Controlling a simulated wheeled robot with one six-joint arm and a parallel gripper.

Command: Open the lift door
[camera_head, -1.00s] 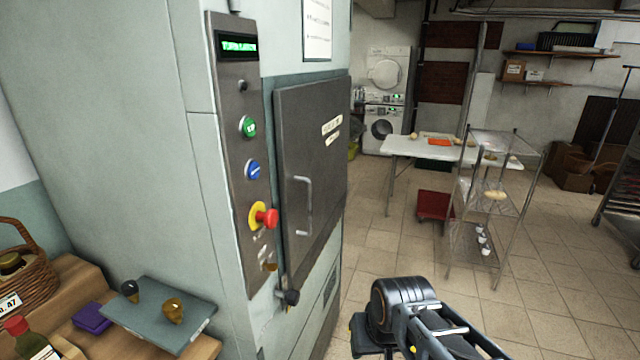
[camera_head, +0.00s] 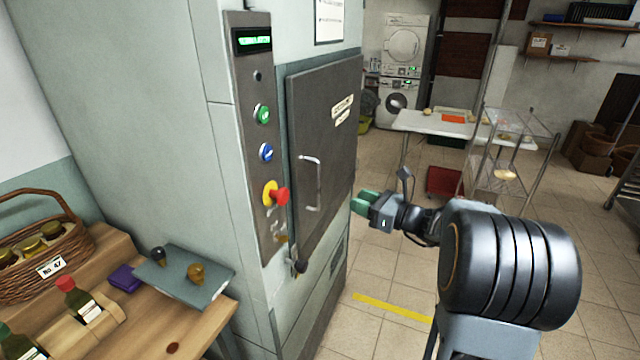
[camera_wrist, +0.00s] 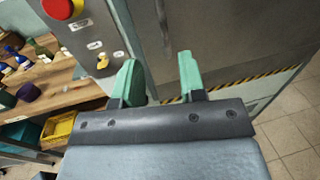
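The lift door (camera_head: 335,130) is a dark grey metal panel set in a pale green cabinet, and it looks shut. Its vertical bar handle (camera_head: 314,183) is on the left part of the door. My gripper (camera_head: 358,203) is right of the handle in the head view, apart from it, with its green fingers pointing left toward the door. In the wrist view the two green fingertips (camera_wrist: 158,72) are spread apart with nothing between them. The handle shows blurred beyond them (camera_wrist: 163,18). A dark latch knob (camera_head: 301,266) is below the door's lower left corner.
A control panel (camera_head: 250,170) with green and blue buttons and a red emergency knob (camera_head: 279,195) is left of the door. A wooden table (camera_head: 180,335) with jars is at lower left. A wire rack (camera_head: 497,185) stands behind at right. Tiled floor is open between.

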